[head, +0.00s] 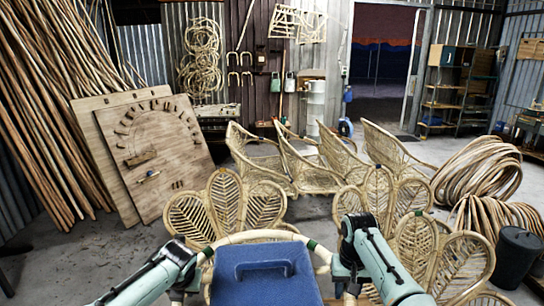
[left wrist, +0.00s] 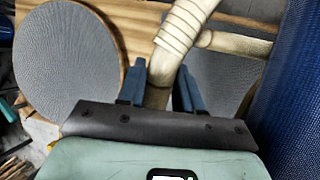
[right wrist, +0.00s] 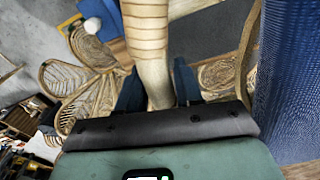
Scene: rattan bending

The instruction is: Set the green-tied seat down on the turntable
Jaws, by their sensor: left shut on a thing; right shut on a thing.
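The seat (head: 258,236) is a pale rattan hoop with dark green ties at its corners, low in the middle of the head view. My left gripper (head: 200,265) is shut on its left side; the left wrist view shows the fingers (left wrist: 158,85) around a wrapped rattan pole (left wrist: 180,30). My right gripper (head: 342,270) is shut on its right side; the right wrist view shows the fingers (right wrist: 152,88) around another wrapped pole (right wrist: 147,40). Grey round discs (left wrist: 65,65) with wooden edges lie below the seat; I cannot tell which is the turntable, or the gap.
Petal-shaped rattan backs (head: 225,205) stand just ahead, with more at the right (head: 460,262). Rattan chair frames (head: 300,160) stand behind them. Rattan coils (head: 478,170) and a dark bin (head: 518,255) are at the right. A wooden bending board (head: 150,150) leans at the left.

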